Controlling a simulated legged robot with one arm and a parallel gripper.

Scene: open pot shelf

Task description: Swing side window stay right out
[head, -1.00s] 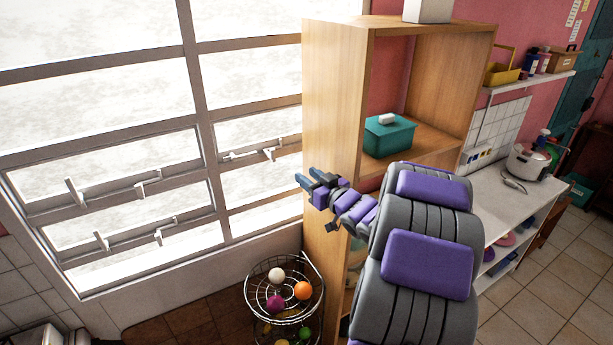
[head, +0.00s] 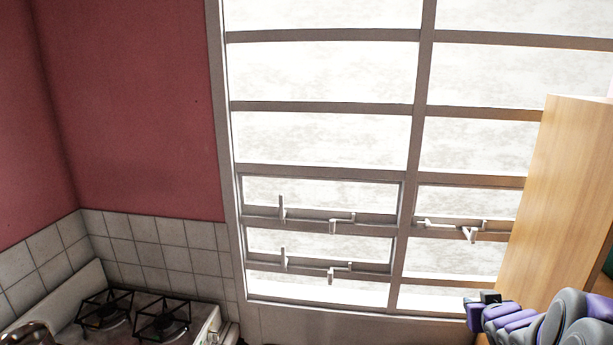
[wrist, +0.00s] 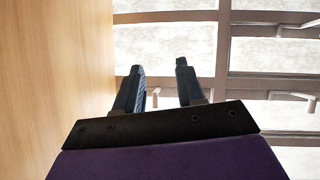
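The large window (head: 410,140) has grey-white bars and bright panes. Several white stays and handles sit on its lower bars. In the left column they are an upper upright piece (head: 281,208), an upper L-shaped piece (head: 342,219), a lower upright piece (head: 284,259) and a lower L-shaped piece (head: 338,269). Another stay (head: 452,226) is in the right column. I cannot tell which is the side stay. My gripper (head: 490,298) is at the lower right, below the right-column stay. In the wrist view my gripper (wrist: 160,66) has its fingers apart, with nothing between them.
A tall wooden shelf (head: 560,190) stands right of the window, and its panel (wrist: 55,70) fills the left of the wrist view. A gas stove (head: 130,318) is at the lower left, against white tiles (head: 150,255). A pink wall (head: 130,110) is behind it.

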